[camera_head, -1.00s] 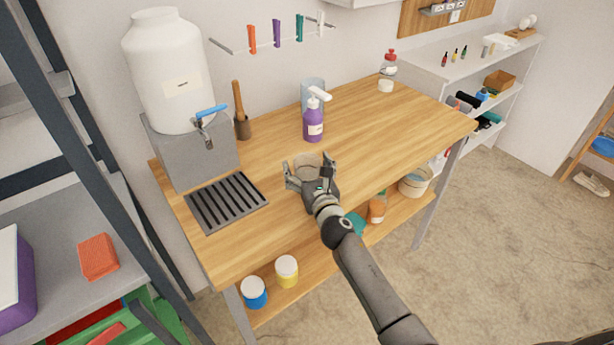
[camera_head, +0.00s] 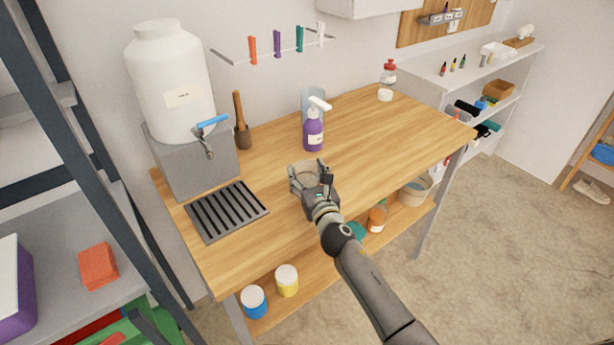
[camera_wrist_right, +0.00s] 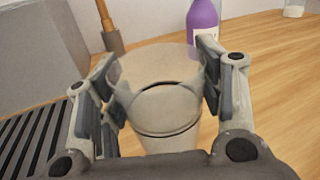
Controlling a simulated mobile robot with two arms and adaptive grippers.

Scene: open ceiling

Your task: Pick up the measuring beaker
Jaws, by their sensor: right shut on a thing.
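The measuring beaker (camera_wrist_right: 155,100) is a clear, see-through cup. In the head view the beaker (camera_head: 303,170) is at the middle of the wooden table, partly hidden by my right gripper (camera_head: 310,176). In the right wrist view it stands between the two fingers of my right gripper (camera_wrist_right: 158,90), which is shut on its sides. I cannot tell whether its base touches the table. My left gripper is not in view.
A purple pump bottle (camera_head: 313,132) stands behind the beaker. A black drip grate (camera_head: 226,211) lies to the left, below a large white tank (camera_head: 170,85) with a blue-handled tap (camera_head: 212,122).

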